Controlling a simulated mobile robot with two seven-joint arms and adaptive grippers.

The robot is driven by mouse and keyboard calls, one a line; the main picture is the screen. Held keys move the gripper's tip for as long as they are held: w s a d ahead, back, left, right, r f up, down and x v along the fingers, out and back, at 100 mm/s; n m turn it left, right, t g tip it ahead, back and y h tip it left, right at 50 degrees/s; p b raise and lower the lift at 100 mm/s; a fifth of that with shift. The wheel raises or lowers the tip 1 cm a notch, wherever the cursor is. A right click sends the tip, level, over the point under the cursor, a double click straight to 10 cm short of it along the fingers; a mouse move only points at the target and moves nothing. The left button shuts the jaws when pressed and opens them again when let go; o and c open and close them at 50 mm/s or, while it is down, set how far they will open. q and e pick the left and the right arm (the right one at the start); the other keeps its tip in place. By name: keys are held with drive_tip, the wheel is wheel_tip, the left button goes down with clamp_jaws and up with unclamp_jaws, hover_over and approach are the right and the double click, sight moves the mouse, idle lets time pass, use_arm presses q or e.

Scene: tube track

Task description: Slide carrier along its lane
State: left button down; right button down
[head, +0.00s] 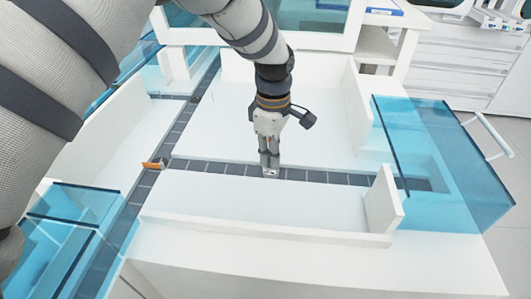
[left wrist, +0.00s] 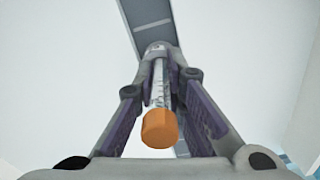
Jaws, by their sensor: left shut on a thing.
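My left gripper (head: 269,160) reaches down to the dark lane (head: 315,176) that runs left to right across the white deck. Its fingers are closed around a clear tube with an orange cap (left wrist: 160,128), seen between them in the left wrist view. A small pale carrier (head: 270,174) shows at the fingertips, on the lane. The fingers hide most of the tube in the head view. My right gripper is not in view.
A white wall (head: 260,205) borders the lane in front, with an upright end panel (head: 383,199) at right. Blue transparent covers (head: 440,155) stand over the lane's right end. A small orange-and-white piece (head: 154,164) sits by the left lane. The lane is clear either side of the gripper.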

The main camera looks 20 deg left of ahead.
use_arm(q)
drive_tip(key=shift+w+d, duration=0.2)
drive_tip(key=shift+d, duration=0.4)
drive_tip(key=shift+w+d, duration=0.2)
drive_tip(key=shift+d, duration=0.4)
drive_tip(key=c, duration=1.6)
unclamp_jaws()
wheel_tip(320, 180, up, 12)
